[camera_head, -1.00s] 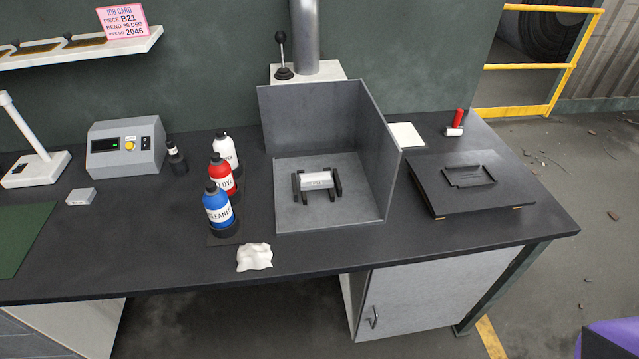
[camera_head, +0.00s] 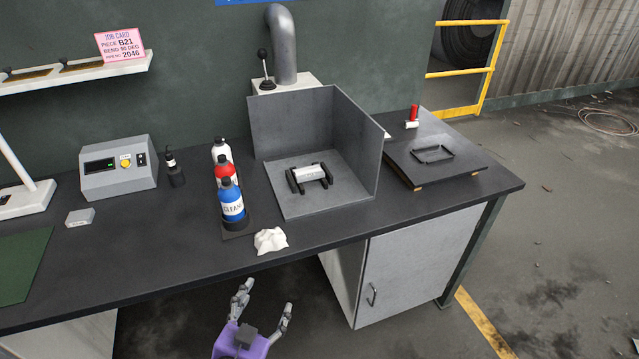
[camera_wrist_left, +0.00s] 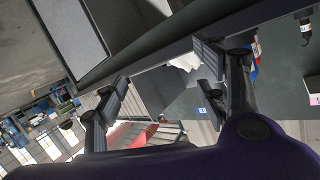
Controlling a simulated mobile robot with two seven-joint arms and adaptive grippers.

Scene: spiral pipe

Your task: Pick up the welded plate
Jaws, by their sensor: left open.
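The welded plate (camera_head: 309,172) is a small light-grey piece with dark marks on top. It rests on a black stand (camera_head: 296,182) inside the open grey booth (camera_head: 328,205) on the bench. My left gripper (camera_head: 266,297) is open and empty in front of the bench's front edge, below and to the left of the plate and apart from it. In the left wrist view its two fingers (camera_wrist_left: 160,90) stand wide apart with nothing between them. The plate cannot be made out in that view. My right gripper is not in view.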

